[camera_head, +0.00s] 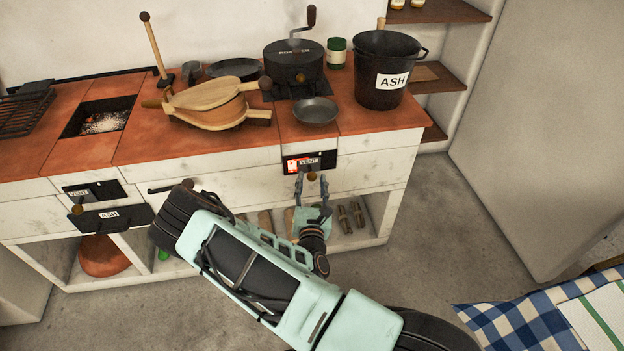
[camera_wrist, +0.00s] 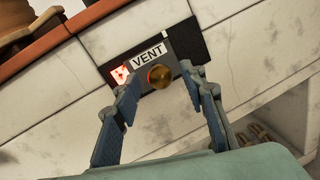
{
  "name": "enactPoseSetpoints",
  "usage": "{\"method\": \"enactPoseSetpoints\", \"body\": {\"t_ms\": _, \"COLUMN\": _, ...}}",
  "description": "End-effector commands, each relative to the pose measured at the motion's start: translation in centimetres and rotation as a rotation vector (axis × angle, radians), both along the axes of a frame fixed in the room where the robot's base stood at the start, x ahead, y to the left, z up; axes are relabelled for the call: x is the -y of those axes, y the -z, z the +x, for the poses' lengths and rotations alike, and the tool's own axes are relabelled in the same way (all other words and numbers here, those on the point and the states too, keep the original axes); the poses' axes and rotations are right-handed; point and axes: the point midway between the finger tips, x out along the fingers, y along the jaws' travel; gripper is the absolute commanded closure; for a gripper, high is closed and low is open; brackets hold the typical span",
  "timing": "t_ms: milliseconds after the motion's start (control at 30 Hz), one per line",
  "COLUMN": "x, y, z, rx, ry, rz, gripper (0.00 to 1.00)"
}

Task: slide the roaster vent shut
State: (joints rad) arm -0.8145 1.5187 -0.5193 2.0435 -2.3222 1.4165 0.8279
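The roaster vent (camera_head: 309,162) is a dark slot with a sliding grey plate labelled VENT in the counter's front, below the roaster (camera_head: 293,66). A red glow shows at the slot's left end, so it is partly open. The wrist view shows the vent plate (camera_wrist: 143,64) with its round brass knob (camera_wrist: 160,76), and dark slot to the right. My gripper (camera_head: 312,182) is in front of the knob. Its fingers (camera_wrist: 160,82) are apart, one on each side of the knob; I cannot tell whether either touches it.
A second vent (camera_head: 92,190) and an ash drawer (camera_head: 110,217) are at the left. The counter holds bellows (camera_head: 210,105), a small pan (camera_head: 315,110) and an ash bucket (camera_head: 385,75). Firewood lies on the shelf below. A checked cloth (camera_head: 520,325) is at lower right.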

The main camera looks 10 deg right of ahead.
Motion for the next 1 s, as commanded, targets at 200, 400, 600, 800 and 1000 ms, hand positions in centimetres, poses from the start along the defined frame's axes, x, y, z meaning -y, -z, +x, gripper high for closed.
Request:
{"method": "enactPoseSetpoints", "body": {"t_ms": 200, "x": 0.4, "y": 0.1, "z": 2.0, "rx": 0.000, "ry": 0.000, "rz": 0.000, "gripper": 0.61}}
{"method": "enactPoseSetpoints", "body": {"t_ms": 400, "x": 0.5, "y": 0.0, "z": 2.3, "rx": -0.001, "ry": 0.000, "rz": -0.001, "gripper": 0.61}}
{"method": "enactPoseSetpoints", "body": {"t_ms": 600, "x": 0.4, "y": 0.0, "z": 2.2, "rx": -0.001, "ry": 0.000, "rz": 0.000, "gripper": 0.71}}
{"method": "enactPoseSetpoints", "body": {"t_ms": 800, "x": 0.4, "y": 0.0, "z": 2.2, "rx": -0.001, "ry": 0.000, "rz": 0.000, "gripper": 0.93}}
{"method": "enactPoseSetpoints", "body": {"t_ms": 1000, "x": 0.4, "y": 0.0, "z": 2.2, "rx": -0.001, "ry": 0.000, "rz": 0.000, "gripper": 1.00}}
